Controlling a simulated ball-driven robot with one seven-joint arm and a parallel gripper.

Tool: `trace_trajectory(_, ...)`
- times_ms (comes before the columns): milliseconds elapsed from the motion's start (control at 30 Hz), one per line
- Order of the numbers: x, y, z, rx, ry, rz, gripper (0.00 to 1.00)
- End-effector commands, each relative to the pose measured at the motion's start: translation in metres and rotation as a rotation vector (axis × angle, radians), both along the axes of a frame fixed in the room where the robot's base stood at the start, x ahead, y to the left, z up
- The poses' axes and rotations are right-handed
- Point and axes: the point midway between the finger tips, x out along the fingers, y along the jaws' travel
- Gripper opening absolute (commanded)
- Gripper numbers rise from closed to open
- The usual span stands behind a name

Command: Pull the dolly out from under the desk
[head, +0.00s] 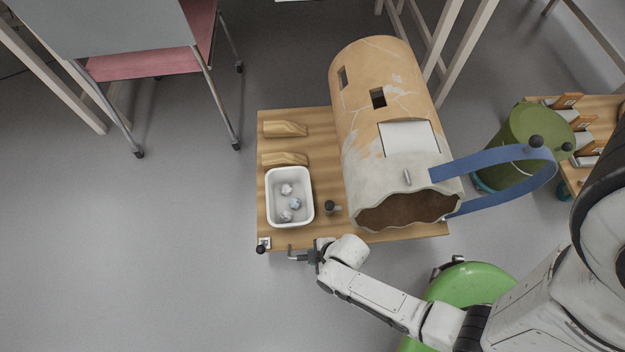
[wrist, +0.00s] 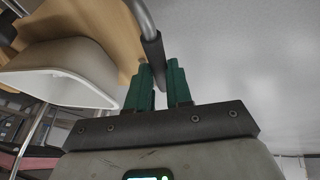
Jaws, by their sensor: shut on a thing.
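The dolly (head: 290,237) is a low wooden board on the floor in the middle of the head view. It carries a large, tan and grey patched vessel (head: 385,100) lying on its side, with a jagged open mouth toward me. A blue strap (head: 490,162) loops from the vessel's mouth. My gripper (head: 303,256) is at the dolly's near edge. In the wrist view its green fingers (wrist: 160,86) are shut on a grey bar handle (wrist: 153,50) with a dark sleeve. The desk is only partly seen, as pale legs (head: 440,40) at the top.
On the dolly are a white tray (head: 269,200) with several small pale lumps, two wooden blocks (head: 284,129) and a dark knob (head: 330,207). A chair with a pink seat (head: 140,64) stands upper left. A green bucket (head: 535,135) is at right. Floor at lower left is clear.

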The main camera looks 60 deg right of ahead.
Motion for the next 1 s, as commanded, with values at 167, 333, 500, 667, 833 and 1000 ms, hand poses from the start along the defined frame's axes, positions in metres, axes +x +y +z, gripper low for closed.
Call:
trace_trajectory(167, -0.018, 0.022, 0.000, -0.001, 0.002, 0.002, 0.00)
trace_trajectory(333, -0.026, 0.033, 0.000, -0.001, 0.000, -0.001, 0.00)
trace_trajectory(500, -0.028, 0.037, -0.001, 0.000, -0.002, -0.001, 0.00)
trace_trajectory(667, -0.028, 0.037, -0.001, 0.000, -0.002, -0.001, 0.00)
trace_trajectory(833, -0.028, 0.038, -0.001, 0.000, -0.001, -0.001, 0.21)
trace_trajectory(1000, -0.028, 0.037, -0.001, -0.001, -0.001, 0.000, 0.37)
